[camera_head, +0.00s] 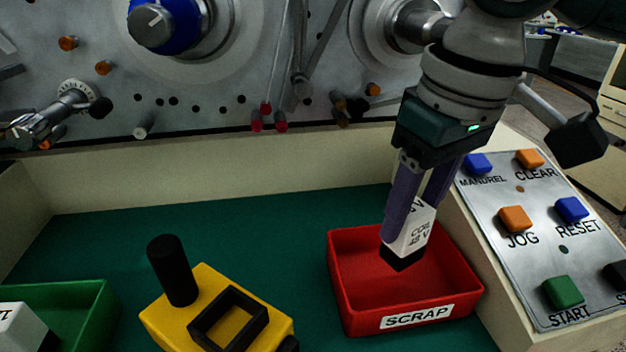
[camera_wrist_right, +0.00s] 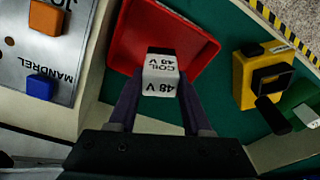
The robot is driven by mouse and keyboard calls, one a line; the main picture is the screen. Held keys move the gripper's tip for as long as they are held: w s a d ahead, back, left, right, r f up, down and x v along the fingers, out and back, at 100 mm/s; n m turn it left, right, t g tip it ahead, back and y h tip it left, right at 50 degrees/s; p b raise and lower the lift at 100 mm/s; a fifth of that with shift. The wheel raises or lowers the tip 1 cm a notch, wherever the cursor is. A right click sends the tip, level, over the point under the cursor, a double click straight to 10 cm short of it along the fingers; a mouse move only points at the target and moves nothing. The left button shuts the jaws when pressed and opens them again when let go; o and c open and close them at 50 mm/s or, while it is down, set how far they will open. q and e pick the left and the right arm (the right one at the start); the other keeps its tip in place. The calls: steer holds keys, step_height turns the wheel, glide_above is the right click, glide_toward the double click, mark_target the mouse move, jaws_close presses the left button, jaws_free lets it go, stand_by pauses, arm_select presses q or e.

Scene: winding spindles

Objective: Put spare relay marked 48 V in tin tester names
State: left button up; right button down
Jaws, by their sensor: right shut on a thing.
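My right gripper (camera_head: 417,205) is shut on a white relay (camera_head: 409,232) with a black base. The relay's label reads "COIL 48 V", and it shows between the fingers in the wrist view (camera_wrist_right: 160,76). The gripper holds it over the red tin (camera_head: 345,275) labelled "SCRAP"; I cannot tell whether its base touches the tin floor. The yellow tester (camera_head: 210,285), with a black handle and a square black-rimmed socket, stands left of the red tin. A green tin (camera_head: 85,300) is at the lower left, with a white block (camera_head: 18,328) in it. My left gripper is not in view.
A slanted panel (camera_head: 535,245) with coloured buttons stands right of the red tin. The winding machine's grey face (camera_head: 200,95) rises behind a cream ledge (camera_head: 230,165). The green mat (camera_head: 270,220) is clear between tester and red tin.

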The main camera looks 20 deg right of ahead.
mark_target(405, 243)
steer(key=shift+f+b, duration=0.3)
steer(key=shift+f, duration=1.95)
steer(key=shift+c, duration=1.7)
jaws_free()
steer(key=shift+f, duration=0.1)
